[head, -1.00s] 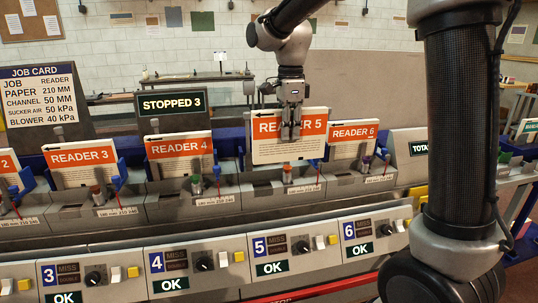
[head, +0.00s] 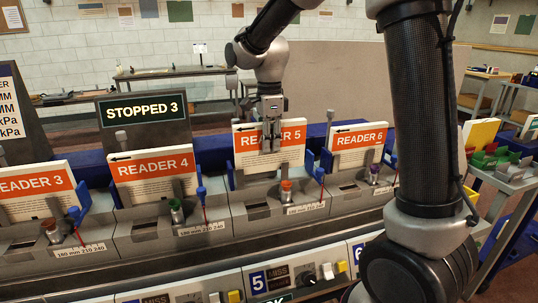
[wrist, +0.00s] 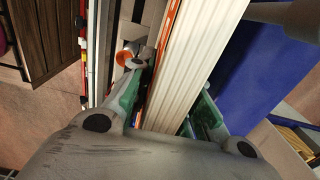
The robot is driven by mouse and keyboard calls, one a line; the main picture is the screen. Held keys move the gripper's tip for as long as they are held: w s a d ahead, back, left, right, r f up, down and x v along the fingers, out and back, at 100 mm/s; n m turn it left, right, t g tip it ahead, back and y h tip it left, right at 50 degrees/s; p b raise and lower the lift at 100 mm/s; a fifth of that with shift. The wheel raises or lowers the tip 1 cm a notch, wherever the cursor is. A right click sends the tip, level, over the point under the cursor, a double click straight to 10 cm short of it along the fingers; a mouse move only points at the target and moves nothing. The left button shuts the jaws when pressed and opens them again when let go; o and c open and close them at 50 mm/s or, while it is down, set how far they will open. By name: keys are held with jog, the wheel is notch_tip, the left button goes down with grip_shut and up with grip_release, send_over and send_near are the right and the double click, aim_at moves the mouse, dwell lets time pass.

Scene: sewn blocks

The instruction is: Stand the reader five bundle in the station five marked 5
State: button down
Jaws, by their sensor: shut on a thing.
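The reader five bundle (head: 250,145), a white block with an orange band reading READER 5, is upright at station five, among the blue side guides. Its top edge sits slightly above the line of its neighbours. I cannot tell whether its bottom touches the station floor. My gripper (head: 270,142) is shut on its upper part from above, one finger across the printed front. In the wrist view the ribbed page edges (wrist: 195,60) run between my green-padded fingers (wrist: 165,110). The blue 5 label (head: 258,282) is on the front panel below station five.
The reader four bundle (head: 155,177) stands to the left and the reader six bundle (head: 357,147) to the right. Blue guides, coloured knobs and red rods line the stations. A STOPPED 3 sign (head: 146,107) stands behind. A cart (head: 505,175) is at the right.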

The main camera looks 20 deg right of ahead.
aim_at(269, 169)
jog(key=shift+f, duration=1.85)
jog(key=c, duration=1.3)
grip_release()
jog(key=shift+f, duration=0.15)
notch_tip(269, 169, up, 12)
jog(key=shift+r, duration=0.1)
jog(key=shift+s+d+r, duration=0.15)
jog(key=s+d+r+n+t, duration=0.2)
jog(key=s+d+r+n, duration=0.1)
jog(key=s+d+n, duration=0.75)
jog(key=s+d+f+n, duration=0.1)
jog(key=s+n, duration=0.1)
jog(key=s, duration=0.3)
jog(key=s+d+f+n+t, duration=0.1)
jog(key=s+f+n, duration=0.1)
jog(key=s, duration=0.3)
jog(key=s+d+f+n+t, duration=0.1)
jog(key=s+d+f+n, duration=0.1)
jog(key=s, duration=0.3)
jog(key=shift+s+n, duration=0.15)
jog(key=shift+n, duration=0.6)
